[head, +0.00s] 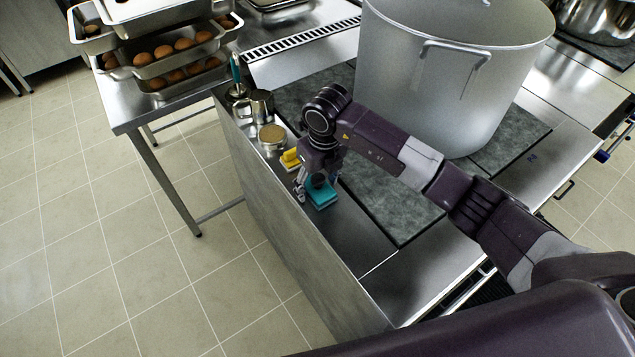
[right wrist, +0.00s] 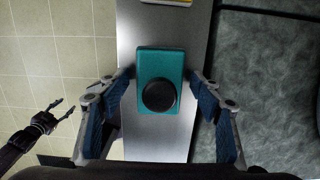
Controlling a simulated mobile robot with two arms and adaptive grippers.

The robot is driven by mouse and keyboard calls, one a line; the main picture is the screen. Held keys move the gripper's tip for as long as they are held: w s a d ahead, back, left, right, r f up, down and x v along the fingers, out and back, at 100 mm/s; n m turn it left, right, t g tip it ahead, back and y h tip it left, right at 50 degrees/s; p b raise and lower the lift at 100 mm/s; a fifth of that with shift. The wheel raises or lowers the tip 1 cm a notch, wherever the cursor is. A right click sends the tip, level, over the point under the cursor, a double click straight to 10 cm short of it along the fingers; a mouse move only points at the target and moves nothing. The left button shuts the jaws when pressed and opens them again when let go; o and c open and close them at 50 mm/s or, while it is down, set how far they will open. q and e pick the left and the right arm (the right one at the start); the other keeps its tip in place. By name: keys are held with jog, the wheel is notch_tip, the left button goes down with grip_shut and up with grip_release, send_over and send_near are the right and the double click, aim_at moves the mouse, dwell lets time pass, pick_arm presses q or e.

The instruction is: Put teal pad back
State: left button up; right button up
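The teal pad (head: 324,200) with a round black knob lies on the narrow steel ledge in front of the stove. It fills the middle of the right wrist view (right wrist: 160,60), knob facing the camera. My right gripper (head: 316,190) is down over the pad. In the right wrist view its two blue-lined fingers (right wrist: 160,88) stand on either side of the pad, with a small gap at each side. My left gripper (right wrist: 62,106) shows small at the left of that view, over the floor, fingers apart and empty.
A yellow pad (head: 291,160), a round tin (head: 272,135) and a metal jug (head: 260,103) stand farther along the ledge. A large stockpot (head: 455,80) stands right of my arm. Egg trays (head: 175,58) sit on a side table. The ledge's near part is clear.

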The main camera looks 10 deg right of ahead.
aim_at(321, 181)
jog(key=shift+r, duration=0.55)
jog(key=r+b, duration=0.1)
jog(key=r, duration=0.2)
jog(key=s+r+b, duration=0.1)
jog(key=r, duration=0.3)
jog(key=r+b, duration=0.1)
jog(key=r, duration=0.3)
jog(key=shift+s+d, duration=0.15)
jog(key=shift+d, duration=0.15)
jog(key=shift+r, duration=0.1)
